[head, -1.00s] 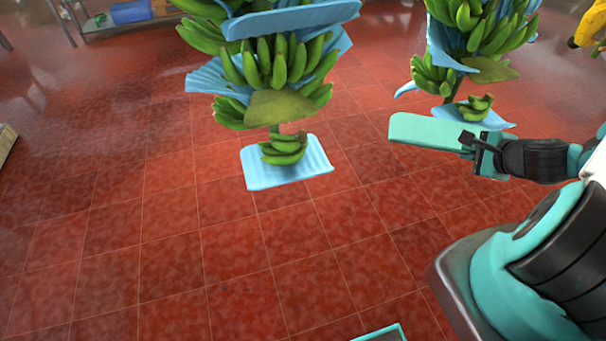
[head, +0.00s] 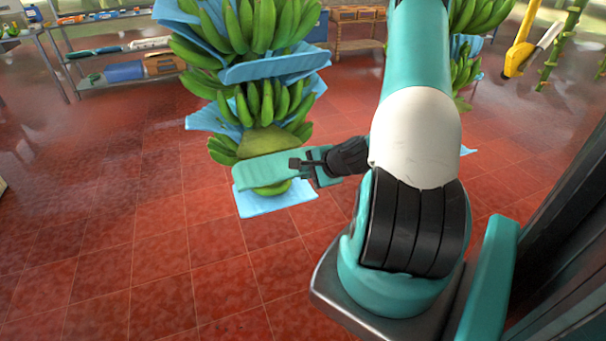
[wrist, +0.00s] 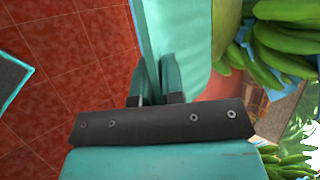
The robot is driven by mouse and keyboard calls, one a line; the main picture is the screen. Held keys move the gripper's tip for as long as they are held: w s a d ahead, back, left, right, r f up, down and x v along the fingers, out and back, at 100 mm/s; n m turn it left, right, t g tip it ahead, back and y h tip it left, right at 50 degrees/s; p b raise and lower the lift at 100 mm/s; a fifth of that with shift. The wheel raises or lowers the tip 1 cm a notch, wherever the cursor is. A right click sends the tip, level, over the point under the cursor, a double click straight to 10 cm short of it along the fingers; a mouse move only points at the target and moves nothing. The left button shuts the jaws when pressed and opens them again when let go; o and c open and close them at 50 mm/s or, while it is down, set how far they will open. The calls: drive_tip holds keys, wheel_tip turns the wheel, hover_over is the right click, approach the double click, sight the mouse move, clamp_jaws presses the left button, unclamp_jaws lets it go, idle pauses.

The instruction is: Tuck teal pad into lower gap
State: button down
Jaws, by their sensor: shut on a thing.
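The teal pad (head: 266,169) is held flat by its right end in my gripper (head: 312,162), which is shut on it. In the head view the pad lies across the lower part of the near banana stem (head: 262,100), in front of the small bottom hand of bananas (head: 270,188). It hides part of that hand and the lower gap above it. A blue pad (head: 277,203) sits under the bottom hand. In the wrist view the teal pad (wrist: 175,35) stretches away from the fingers, with green bananas (wrist: 285,45) close to its right. I cannot tell whether the pad touches the stem.
Blue pads (head: 275,66) separate the upper hands. A second banana stem (head: 468,70) hangs behind my arm at the right. Shelves (head: 120,60) with tools stand at the back left. The red tiled floor (head: 130,250) is clear at the front left.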

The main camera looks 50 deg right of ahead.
drive_tip(key=shift+w+d+f+p, duration=0.1)
drive_tip(key=shift+w+d+p, duration=0.3)
drive_tip(key=shift+w+d, duration=0.7)
drive_tip(key=shift+w+d+p, duration=0.4)
drive_tip(key=shift+w+d, duration=0.1)
drive_tip(key=shift+w, duration=1.05)
drive_tip(key=shift+w+d+f+p, duration=0.1)
drive_tip(key=shift+w+d+p, duration=0.3)
drive_tip(key=shift+w+d, duration=0.7)
drive_tip(key=shift+w+d+f+b, duration=0.1)
drive_tip(key=shift+w+d+b, duration=0.15)
drive_tip(key=shift+w+d, duration=0.85)
drive_tip(key=shift+w+d+b, duration=0.2)
drive_tip(key=shift+w+d, duration=0.15)
drive_tip(key=shift+w, duration=1.4)
drive_tip(key=shift+w+d+f+b, duration=0.1)
drive_tip(key=shift+w+d+b, duration=0.15)
drive_tip(key=shift+w+d, duration=0.85)
drive_tip(key=shift+w+a, duration=0.3)
drive_tip(key=shift+a, duration=0.05)
drive_tip(key=shift+f+b, duration=0.25)
drive_tip(key=shift+b, duration=0.05)
drive_tip(key=c, duration=1.1)
unclamp_jaws()
drive_tip(key=shift+c, duration=0.2)
